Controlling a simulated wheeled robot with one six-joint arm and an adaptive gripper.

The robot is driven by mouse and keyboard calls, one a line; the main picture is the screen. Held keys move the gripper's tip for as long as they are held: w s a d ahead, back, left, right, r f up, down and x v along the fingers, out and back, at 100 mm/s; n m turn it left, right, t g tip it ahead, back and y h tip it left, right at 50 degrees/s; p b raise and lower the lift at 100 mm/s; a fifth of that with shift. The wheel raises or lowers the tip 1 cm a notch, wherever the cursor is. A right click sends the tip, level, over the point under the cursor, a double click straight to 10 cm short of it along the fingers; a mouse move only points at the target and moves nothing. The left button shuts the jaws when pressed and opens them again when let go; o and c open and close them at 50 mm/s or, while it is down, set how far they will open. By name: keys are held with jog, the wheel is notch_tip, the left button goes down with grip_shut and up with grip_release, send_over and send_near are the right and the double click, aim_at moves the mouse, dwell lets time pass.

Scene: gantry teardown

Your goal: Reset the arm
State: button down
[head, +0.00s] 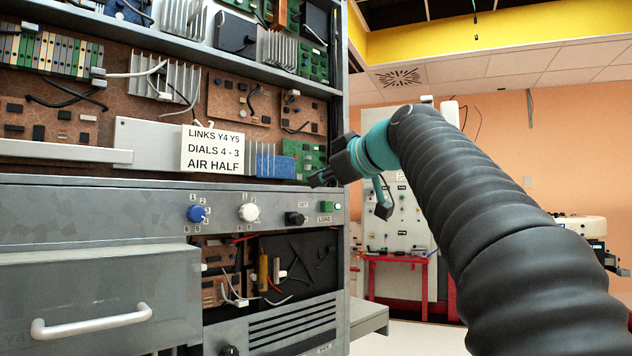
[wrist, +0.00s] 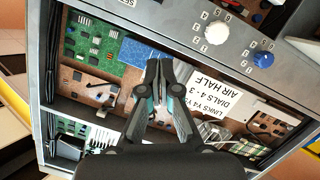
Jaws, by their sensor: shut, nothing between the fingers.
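My gripper (head: 318,180) is shut and empty at the end of my black-sleeved arm. In the head view it is at the right edge of the grey cabinet (head: 90,225), by the green board and above the LOAD button. In the wrist view my gripper's fingers (wrist: 158,64) come together in front of the open shelf of circuit boards. I cannot tell whether the fingertips touch the cabinet.
A white card (head: 212,149) reads "LINKS Y4 Y5, DIALS 4 - 3, AIR HALF". Below are a blue dial (head: 197,213), a white dial (head: 249,212), a black knob (head: 295,218) and a green button (head: 326,206). A drawer handle (head: 92,321) sticks out lower left.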

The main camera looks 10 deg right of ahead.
dwell(0.4)
jog(key=d+f+m+g+h, duration=0.2)
jog(key=f+m, duration=0.3)
jog(key=f, duration=0.6)
jog(key=d+f+m+g+h, duration=0.2)
jog(key=f+m, duration=0.2)
jog(key=f, duration=0.6)
jog(key=s+a+f+g+h, duration=0.1)
jog(key=s+f+g, duration=0.1)
jog(key=s+f, duration=1.2)
jog(key=s+a+f+m+g+h, duration=0.1)
jog(key=s+a+f+g, duration=0.1)
jog(key=s+f, duration=1.3)
jog(key=shift+s+a+g, duration=0.25)
jog(key=shift+s+g, duration=0.05)
jog(key=shift+s, duration=0.15)
